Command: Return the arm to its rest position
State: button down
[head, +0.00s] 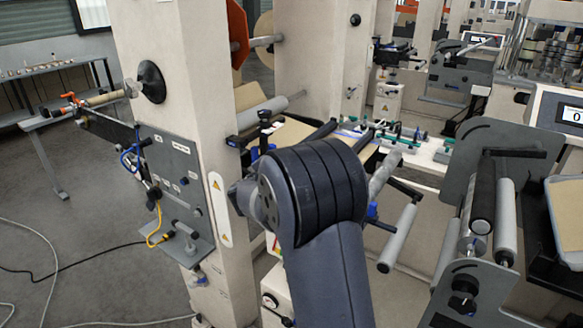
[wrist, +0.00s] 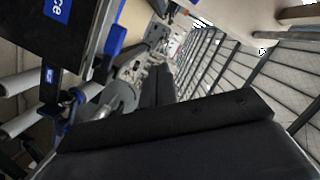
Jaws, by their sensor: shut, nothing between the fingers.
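My arm (head: 315,200) rises from the bottom middle of the head view, and its thick dark joint stands in front of the cream machine. My gripper is not clearly visible in the head view; the arm hides part of that area. In the wrist view my gripper (wrist: 158,78) shows as two dark fingers lying together, shut and empty. The wide black part of my gripper's body fills the bottom of that view. No object is between the fingers.
A cream machine column (head: 175,130) with a grey valve panel (head: 172,170) stands left of my arm. Grey rollers (head: 480,215) and a screen (head: 570,114) are at the right. A workbench (head: 50,70) stands at the far left. Cables (head: 80,262) lie on the otherwise open left floor.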

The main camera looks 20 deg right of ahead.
jog(key=v, duration=0.4)
jog(key=shift+w+a+r+b, duration=0.15)
jog(key=shift+a+b, duration=0.15)
jog(key=shift+a, duration=0.3)
jog(key=shift+d, duration=0.1)
